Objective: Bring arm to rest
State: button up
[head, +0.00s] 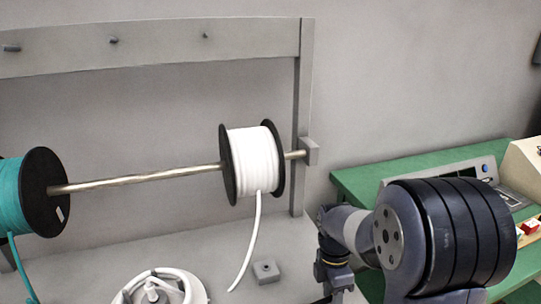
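My arm reaches in from the lower right, with a large dark ribbed joint nearest the camera and a lighter link behind it. My gripper (335,281) is at the arm's far end, low in the picture, right of a small grey block (265,271). Its fingers are hard to make out near the bottom edge, so I cannot tell whether it is open or shut. No held object shows.
A spool of white cable (250,160) and a teal spool (12,200) hang on a metal rod (140,178) in a grey rack (303,110). A white coil (160,288) lies below. A green bench (355,180) with equipment stands behind my arm.

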jog(key=shift+w+r, duration=0.2)
jog(key=shift+r, duration=0.4)
